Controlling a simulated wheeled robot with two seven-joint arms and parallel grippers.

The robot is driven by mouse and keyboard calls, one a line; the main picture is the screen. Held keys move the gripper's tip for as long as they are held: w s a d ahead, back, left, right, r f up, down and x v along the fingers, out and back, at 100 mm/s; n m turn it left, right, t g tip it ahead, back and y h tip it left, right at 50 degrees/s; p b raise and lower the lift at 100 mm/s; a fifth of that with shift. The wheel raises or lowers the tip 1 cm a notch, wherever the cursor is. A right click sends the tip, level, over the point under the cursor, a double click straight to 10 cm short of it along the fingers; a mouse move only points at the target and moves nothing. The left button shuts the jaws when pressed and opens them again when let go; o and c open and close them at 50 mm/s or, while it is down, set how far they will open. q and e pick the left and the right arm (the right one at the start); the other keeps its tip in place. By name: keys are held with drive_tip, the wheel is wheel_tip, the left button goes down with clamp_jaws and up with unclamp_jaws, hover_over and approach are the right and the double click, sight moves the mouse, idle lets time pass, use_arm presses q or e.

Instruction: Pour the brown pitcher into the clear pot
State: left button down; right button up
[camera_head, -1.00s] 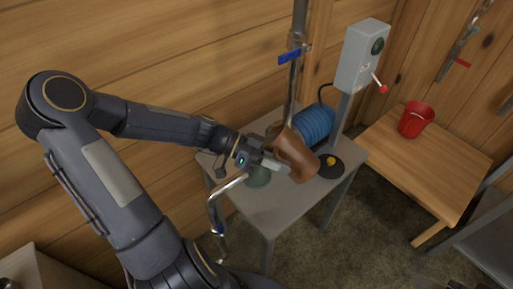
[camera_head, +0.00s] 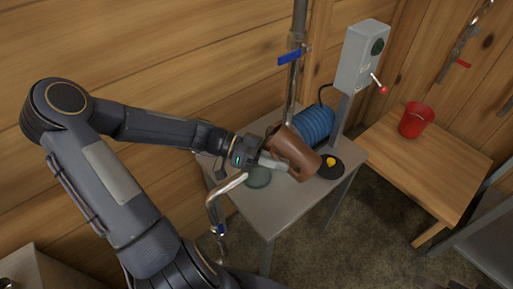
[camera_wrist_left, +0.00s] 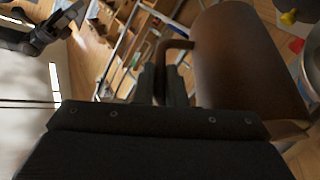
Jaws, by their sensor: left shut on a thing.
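The brown pitcher (camera_head: 294,154) is held tilted above the small grey table, its body slanting down to the right. My left gripper (camera_head: 268,162) is shut on its handle. In the left wrist view the pitcher (camera_wrist_left: 245,65) fills the upper right, and the fingers (camera_wrist_left: 163,85) close around the handle (camera_wrist_left: 174,45). A greenish, see-through round thing (camera_head: 257,178), probably the clear pot, stands on the table below and left of the pitcher, partly hidden by the gripper. No stream of liquid shows. A dark arm end, probably my right gripper (camera_wrist_left: 68,22), shows at upper left in the wrist view; its jaws are unclear.
A blue coiled cylinder (camera_head: 314,124) and a grey post box (camera_head: 362,57) with a red-tipped lever stand behind the pitcher. A bent metal pipe (camera_head: 216,205) rises close under my left wrist. A red bucket (camera_head: 415,121) sits on the wooden table (camera_head: 440,165) at right.

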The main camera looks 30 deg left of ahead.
use_arm(q)
drive_tip(key=shift+a+r+h, duration=0.15)
drive_tip(key=shift+r+h, duration=0.15)
drive_tip(key=shift+r, duration=0.05)
drive_tip(key=shift+a+f+t+h+b, duration=0.3)
drive_tip(key=shift+a+h+b, duration=0.2)
drive_tip(key=shift+h, duration=0.3)
idle(0.8)
drive_tip(key=shift+a+r+n+h, duration=0.3)
drive_tip(key=shift+a+r+h, duration=0.15)
drive_tip(key=shift+a+h, duration=0.4)
idle(1.4)
